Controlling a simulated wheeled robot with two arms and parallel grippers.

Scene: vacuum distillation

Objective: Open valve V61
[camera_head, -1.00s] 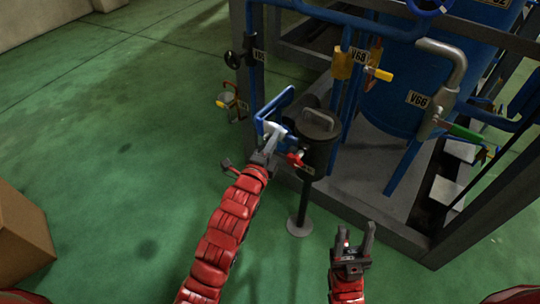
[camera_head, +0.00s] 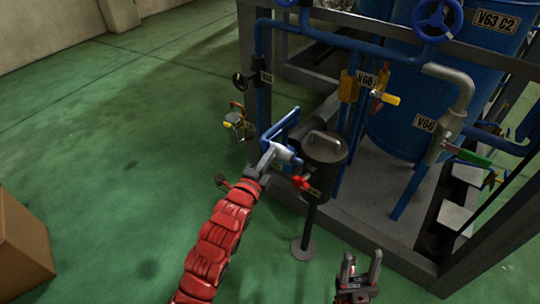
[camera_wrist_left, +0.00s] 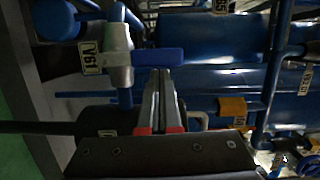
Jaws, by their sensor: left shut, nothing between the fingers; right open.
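Valve V61 shows in the left wrist view as a grey valve body (camera_wrist_left: 118,55) with a blue lever handle (camera_wrist_left: 158,57) pointing right. Its V61 label (camera_wrist_left: 90,58) is at the left of the body. My left gripper (camera_wrist_left: 161,75) is shut and empty, its fingertips close to the lever's lower side in that view; I cannot tell whether they touch. In the head view my left gripper (camera_head: 270,154) is at the blue pipework beside the dark cylindrical vessel, where the valve is partly hidden. My right gripper (camera_head: 361,268) is open and empty at the bottom, away from the valve.
A dark lidded vessel (camera_head: 325,148) on a stand is just right of my left gripper, with a red-handled valve (camera_head: 301,183) in front. Valve V66 (camera_head: 437,150) and a yellow-handled valve (camera_head: 385,98) are farther right.

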